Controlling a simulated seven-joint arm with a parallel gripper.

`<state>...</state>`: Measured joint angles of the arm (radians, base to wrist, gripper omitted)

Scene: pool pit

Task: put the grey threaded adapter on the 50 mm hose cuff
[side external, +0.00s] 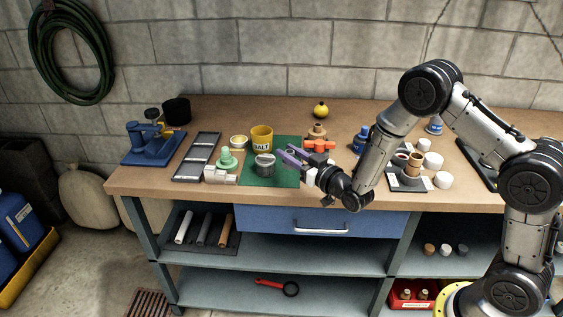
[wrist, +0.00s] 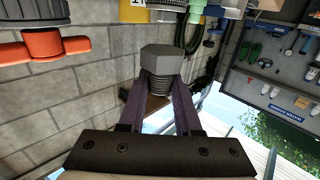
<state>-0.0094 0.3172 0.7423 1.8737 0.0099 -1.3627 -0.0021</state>
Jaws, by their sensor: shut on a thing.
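The grey threaded adapter (wrist: 161,60), with a hexagonal head and a narrower dark thread, is between the purple fingers of my gripper (wrist: 160,88) in the wrist view. My gripper is shut on it; the head reaches beyond the fingertips. In the side view my gripper (side external: 284,154) points left over the green mat (side external: 288,180). A ribbed dark grey round piece (side external: 264,167) shows just left of the fingertips. I cannot tell whether it is the hose cuff standing on the mat or the held adapter.
A yellow SALT pot (side external: 261,138) stands behind the fingertips. A mint green fitting (side external: 226,160) is to the left, and an orange-handled valve (side external: 318,145) is behind my gripper. A dark slotted tray (side external: 196,157) and a blue tool (side external: 152,142) are farther left. The bench's back strip has free room.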

